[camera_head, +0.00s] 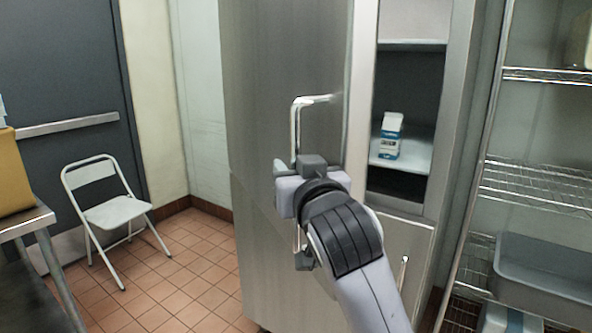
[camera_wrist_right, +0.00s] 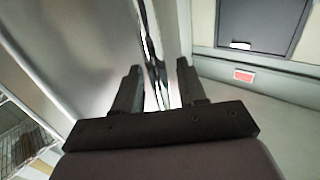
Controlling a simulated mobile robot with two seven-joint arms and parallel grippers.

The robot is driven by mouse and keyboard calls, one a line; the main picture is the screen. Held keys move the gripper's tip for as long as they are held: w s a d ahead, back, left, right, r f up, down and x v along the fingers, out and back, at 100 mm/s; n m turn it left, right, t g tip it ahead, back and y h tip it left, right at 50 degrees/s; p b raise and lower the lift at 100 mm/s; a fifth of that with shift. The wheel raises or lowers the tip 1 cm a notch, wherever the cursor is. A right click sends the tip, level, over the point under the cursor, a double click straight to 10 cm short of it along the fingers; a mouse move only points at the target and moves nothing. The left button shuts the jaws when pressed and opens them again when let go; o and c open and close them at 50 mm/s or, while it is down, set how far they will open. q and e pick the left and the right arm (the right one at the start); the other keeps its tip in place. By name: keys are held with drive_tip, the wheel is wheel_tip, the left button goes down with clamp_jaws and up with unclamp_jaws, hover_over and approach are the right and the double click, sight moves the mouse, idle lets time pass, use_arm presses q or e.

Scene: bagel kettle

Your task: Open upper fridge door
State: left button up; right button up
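The fridge's upper door (camera_head: 262,75) is a tall steel panel left of centre in the head view, with a vertical bar handle (camera_head: 295,130). An interior with shelves shows just right of this panel; whether the panel itself stands ajar I cannot tell. My right gripper (camera_head: 287,185) is at the handle's lower end, and its fingers are largely hidden there by the wrist. In the right wrist view both fingers (camera_wrist_right: 157,78) stand apart, with a bright strip and dark line between them or behind. Contact with the handle is unclear. My left gripper is out of view.
A small blue-white box (camera_head: 387,147) sits on a fridge shelf. A wire rack (camera_head: 540,185) with a grey tub (camera_head: 545,270) stands at right. A white folding chair (camera_head: 115,210) stands at left, near a table (camera_head: 25,222). Tiled floor between chair and fridge is clear.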

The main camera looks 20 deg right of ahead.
drive_tip(key=shift+s, duration=0.1)
drive_tip(key=s+a+b, duration=0.1)
drive_tip(key=s, duration=0.6)
drive_tip(key=shift+f, duration=0.1)
idle(0.3)
drive_tip(key=s+d+f+n+g+y, duration=0.1)
drive_tip(key=s+f+g, duration=0.2)
drive_tip(key=f, duration=0.9)
drive_tip(key=s+d+f+n+g, duration=0.15)
drive_tip(key=f+g, duration=0.25)
drive_tip(key=f, duration=0.7)
drive_tip(key=s+d+f+g+y, duration=0.15)
drive_tip(key=s+f+g, duration=0.55)
drive_tip(key=s+f, duration=1.1)
drive_tip(key=w+a+f+n+t+y, duration=0.1)
drive_tip(key=w+a+f+t+y, duration=0.1)
drive_tip(key=w+f+t, duration=0.3)
wheel_tip(320, 180, down, 3)
drive_tip(key=shift+w+a+r+t, duration=0.1)
drive_tip(key=shift+w+a+t, duration=0.15)
drive_tip(key=shift+t, duration=0.65)
